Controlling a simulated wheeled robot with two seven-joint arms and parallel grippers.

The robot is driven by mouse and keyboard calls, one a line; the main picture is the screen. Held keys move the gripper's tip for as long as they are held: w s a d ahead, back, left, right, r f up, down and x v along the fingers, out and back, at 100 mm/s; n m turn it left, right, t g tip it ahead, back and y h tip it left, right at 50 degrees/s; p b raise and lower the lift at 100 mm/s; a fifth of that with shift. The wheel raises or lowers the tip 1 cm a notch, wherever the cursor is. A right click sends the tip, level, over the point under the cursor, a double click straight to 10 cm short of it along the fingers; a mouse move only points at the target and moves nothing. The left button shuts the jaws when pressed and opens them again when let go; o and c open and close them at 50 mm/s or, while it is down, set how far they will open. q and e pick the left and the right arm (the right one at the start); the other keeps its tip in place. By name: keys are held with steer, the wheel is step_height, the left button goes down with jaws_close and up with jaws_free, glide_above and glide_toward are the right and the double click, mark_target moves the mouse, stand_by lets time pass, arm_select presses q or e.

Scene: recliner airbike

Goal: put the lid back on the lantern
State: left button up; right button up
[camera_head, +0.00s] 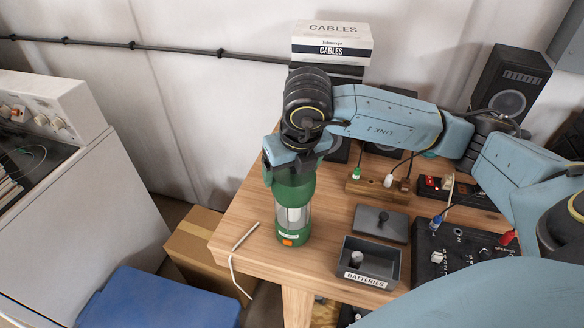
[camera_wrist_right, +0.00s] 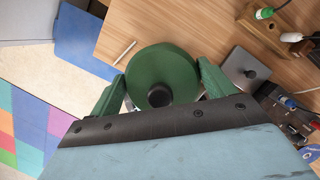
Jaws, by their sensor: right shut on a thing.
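The lantern (camera_head: 292,218) stands upright near the left part of the wooden table, with a green base, a clear middle and an orange button. The green lid (camera_head: 294,185) is at its top, in line with it; whether it is fully seated I cannot tell. My right gripper (camera_head: 293,172) is above the lantern, pointing down, shut on the lid. In the right wrist view the round lid (camera_wrist_right: 165,68) with its dark knob (camera_wrist_right: 160,95) lies between the two fingers (camera_wrist_right: 158,92) and hides the lantern below. My left gripper is not in view.
An open batteries box (camera_head: 369,277) and a grey knobbed cover (camera_head: 381,223) are right of the lantern. A wooden cable block (camera_head: 378,188) and a switch panel (camera_head: 450,255) lie farther right. A white cable (camera_head: 240,250) hangs at the table's left edge. Speakers (camera_head: 507,85) stand behind.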

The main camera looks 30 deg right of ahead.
steer(key=shift+f+b, duration=0.2)
steer(key=shift+b, duration=0.5)
stand_by(0.9)
stand_by(0.3)
steer(key=o, duration=0.9)
steer(key=shift+r, duration=0.1)
steer(key=shift+r+p, duration=1.95)
steer(key=shift+r, duration=1.5)
jaws_close()
